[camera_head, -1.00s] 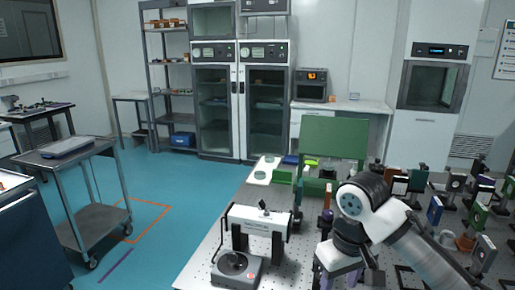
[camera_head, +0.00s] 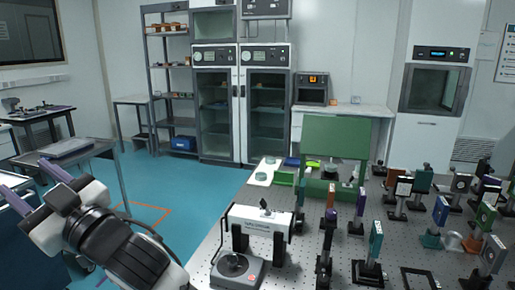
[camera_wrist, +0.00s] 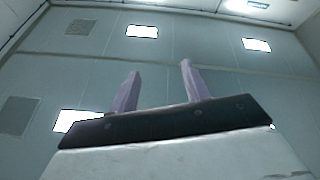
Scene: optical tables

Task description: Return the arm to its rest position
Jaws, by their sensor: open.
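My arm reaches up from the bottom edge into the lower left of the head view. My gripper (camera_head: 35,186) is at its end, near the left edge, with two purple fingers spread apart and pointing up and left. In the wrist view the fingers (camera_wrist: 159,84) stand apart with nothing between them. Behind them that view shows only ceiling, walls and bright lamps, so my gripper points upward. It is clear of the optical table (camera_head: 208,256).
A grey cart (camera_head: 107,155) stands behind my arm and is partly hidden by it. The optical table at right holds a white-and-black device (camera_head: 258,222), a green panel (camera_head: 336,137) and several mounted optics. Blue floor (camera_head: 185,195) lies open between cart and table.

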